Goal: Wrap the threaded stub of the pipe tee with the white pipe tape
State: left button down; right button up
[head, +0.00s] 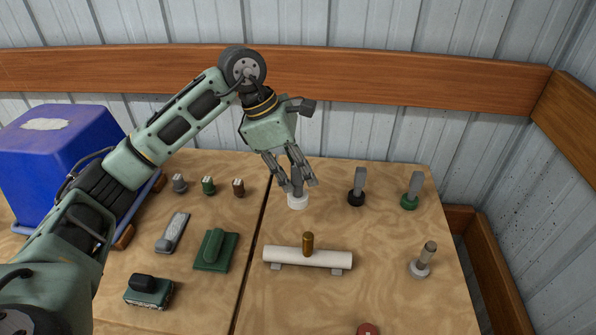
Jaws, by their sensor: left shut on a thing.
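The pipe tee lies across the table's middle: a white pipe (330,259) on two small grey supports, with a brass-coloured threaded stub (308,243) standing upright from it. The white pipe tape (298,202) is behind the tee, a low white roll with a grey handle above it. My left gripper (298,187) comes down from above and is shut on the handle of the white tape, whose upper part the fingers hide. I cannot tell whether the roll touches the table. The tape is apart from the stub. My right gripper is not in view.
A black roll (356,199) and a green roll (409,203), both with grey handles, stand to the right. A grey-based peg (421,265) is at the right. Several small tools lie left of the table's dark seam. A blue bin (60,150) stands far left.

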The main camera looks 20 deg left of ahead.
aim_at(302, 206)
pick_arm(q)
notch_tip(302, 206, down, 3)
jog(key=shift+w+d+r+b, duration=0.1)
jog(key=shift+b, duration=0.95)
notch_tip(302, 206, down, 3)
jog(key=b, duration=0.2)
jog(key=shift+b, duration=0.35)
jog(key=shift+f, duration=0.35)
jog(key=shift+s+d+b, duration=0.3)
jog(key=shift+s+d, duration=0.25)
jog(key=shift+s, duration=0.2)
jog(key=shift+s+d+b, duration=0.3)
jog(key=shift+s+d, duration=0.2)
jog(key=shift+s, duration=0.25)
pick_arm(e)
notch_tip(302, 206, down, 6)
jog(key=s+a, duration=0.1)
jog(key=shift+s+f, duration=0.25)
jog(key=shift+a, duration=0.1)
pick_arm(q)
jog(key=shift+s+d, duration=0.3)
jog(key=shift+s, duration=0.1)
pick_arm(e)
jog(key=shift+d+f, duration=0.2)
